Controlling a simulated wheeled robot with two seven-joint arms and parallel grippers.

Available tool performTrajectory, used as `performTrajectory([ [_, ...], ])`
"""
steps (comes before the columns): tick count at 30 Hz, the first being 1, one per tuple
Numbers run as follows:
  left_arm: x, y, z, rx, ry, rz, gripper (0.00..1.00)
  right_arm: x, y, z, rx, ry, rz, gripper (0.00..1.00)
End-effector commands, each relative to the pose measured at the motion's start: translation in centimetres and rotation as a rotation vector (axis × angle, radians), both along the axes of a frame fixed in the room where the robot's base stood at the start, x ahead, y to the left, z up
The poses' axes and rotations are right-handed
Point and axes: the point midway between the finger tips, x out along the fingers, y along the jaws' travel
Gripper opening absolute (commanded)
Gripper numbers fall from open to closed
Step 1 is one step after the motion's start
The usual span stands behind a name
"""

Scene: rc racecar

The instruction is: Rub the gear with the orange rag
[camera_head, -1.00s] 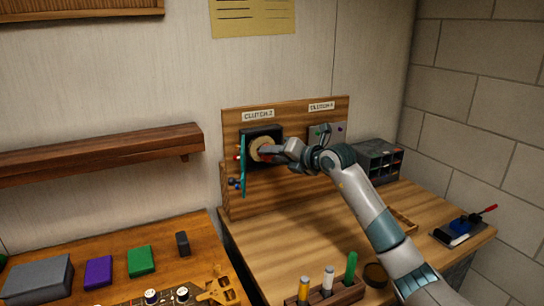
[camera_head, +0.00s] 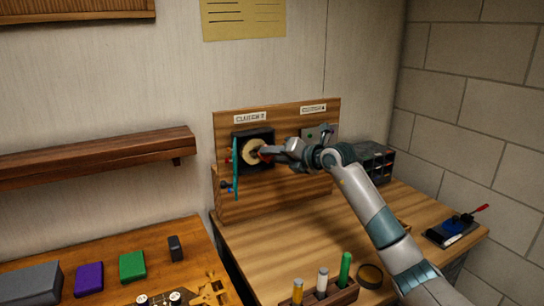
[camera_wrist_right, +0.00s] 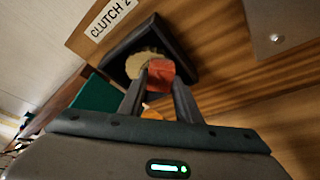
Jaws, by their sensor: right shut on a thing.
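The gear (camera_head: 249,152) is a pale cream disc in a dark square housing under the "CLUTCH 2" label on the upright wooden panel. It also shows in the right wrist view (camera_wrist_right: 141,65), partly covered. My right gripper (camera_head: 268,150) is in front of the gear, shut on the orange rag (camera_wrist_right: 161,74), a small red-orange piece between the fingertips. The rag overlaps the gear's right part in the wrist view; whether they touch I cannot tell. My left gripper is out of view.
A teal door-like plate (camera_head: 235,168) stands out at the housing's left side. A second grey plate is on the panel's right. A dark drawer box (camera_head: 374,160) stands at the back right. A wooden rack (camera_head: 325,297) holding several coloured tubes is at the front. The bench's middle is clear.

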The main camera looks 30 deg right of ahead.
Motion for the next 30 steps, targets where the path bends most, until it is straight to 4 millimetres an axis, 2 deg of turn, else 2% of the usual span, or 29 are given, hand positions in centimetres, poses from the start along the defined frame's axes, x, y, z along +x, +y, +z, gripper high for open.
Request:
performTrajectory([
  [7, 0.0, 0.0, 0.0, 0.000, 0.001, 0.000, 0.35, 0.0, -0.3, 0.1, -0.003, -0.002, -0.009, 0.13],
  [21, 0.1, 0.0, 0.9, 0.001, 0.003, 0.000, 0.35, 0.3, 2.8, 0.1, -0.001, -0.001, -0.003, 0.13],
  [30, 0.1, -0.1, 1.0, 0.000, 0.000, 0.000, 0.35, 0.3, 3.1, 0.0, -0.001, -0.001, -0.003, 0.13],
])
